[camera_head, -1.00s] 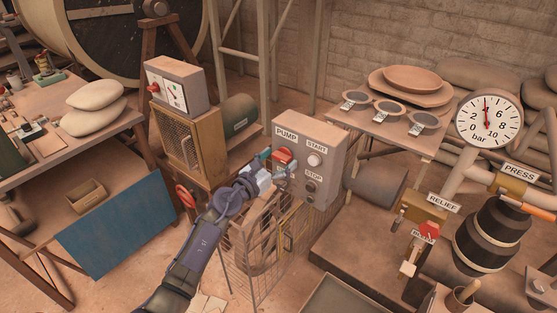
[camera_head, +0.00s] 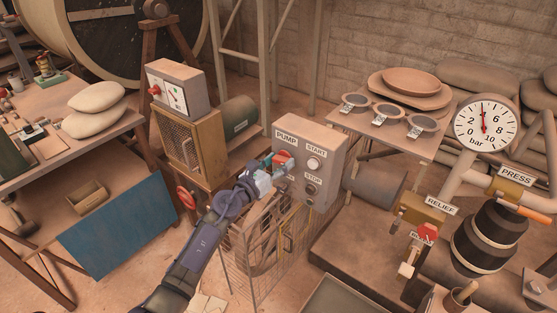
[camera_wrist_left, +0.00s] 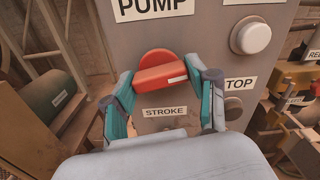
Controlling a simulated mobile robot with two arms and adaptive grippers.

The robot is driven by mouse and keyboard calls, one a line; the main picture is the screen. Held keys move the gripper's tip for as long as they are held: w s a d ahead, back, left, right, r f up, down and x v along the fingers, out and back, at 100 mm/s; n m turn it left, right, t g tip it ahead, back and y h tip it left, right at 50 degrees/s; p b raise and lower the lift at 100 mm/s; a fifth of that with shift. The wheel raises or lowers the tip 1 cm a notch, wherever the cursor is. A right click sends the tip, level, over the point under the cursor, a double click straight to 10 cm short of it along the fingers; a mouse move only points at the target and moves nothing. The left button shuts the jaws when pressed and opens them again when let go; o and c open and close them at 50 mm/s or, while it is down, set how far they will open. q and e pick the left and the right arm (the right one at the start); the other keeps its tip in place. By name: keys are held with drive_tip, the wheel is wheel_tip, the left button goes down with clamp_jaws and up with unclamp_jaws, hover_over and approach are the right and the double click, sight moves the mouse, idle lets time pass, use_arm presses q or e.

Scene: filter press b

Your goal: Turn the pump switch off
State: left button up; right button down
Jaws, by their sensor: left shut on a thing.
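The pump switch is a red rotary knob (camera_head: 282,158) on the front of the grey pump box (camera_head: 330,150), under the PUMP label. In the left wrist view its red bar (camera_wrist_left: 160,77) lies nearly level, tilted slightly up to the right, above a STROKE label. My left gripper (camera_head: 268,168) reaches the box from the lower left. Its fingers (camera_wrist_left: 165,95) are shut on the knob's bar, one on each side, and hide part of its ends. My right gripper is not in view.
A white START button (camera_head: 314,163) and a dark STOP button (camera_head: 310,189) sit right of the knob. A wire cage (camera_head: 262,265) stands below. A pressure gauge (camera_head: 485,127) and a red-handled relief valve (camera_head: 428,232) are at the right.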

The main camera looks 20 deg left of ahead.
use_arm(q)
drive_tip(key=n+p, duration=0.1)
drive_tip(key=n, duration=0.1)
drive_tip(key=shift+r+n, duration=0.1)
drive_tip(key=shift+n, duration=0.3)
drive_tip(key=n+p, duration=0.2)
drive_tip(key=n, duration=0.2)
drive_tip(key=shift+n, duration=0.3)
drive_tip(key=n+p, duration=0.1)
drive_tip(key=n, duration=0.3)
drive_tip(key=shift+p, duration=0.35)
drive_tip(key=shift+n+p, duration=0.55)
drive_tip(key=shift+n, duration=1.55)
drive_tip(key=o, duration=1.2)
drive_tip(key=shift+c, duration=0.2)
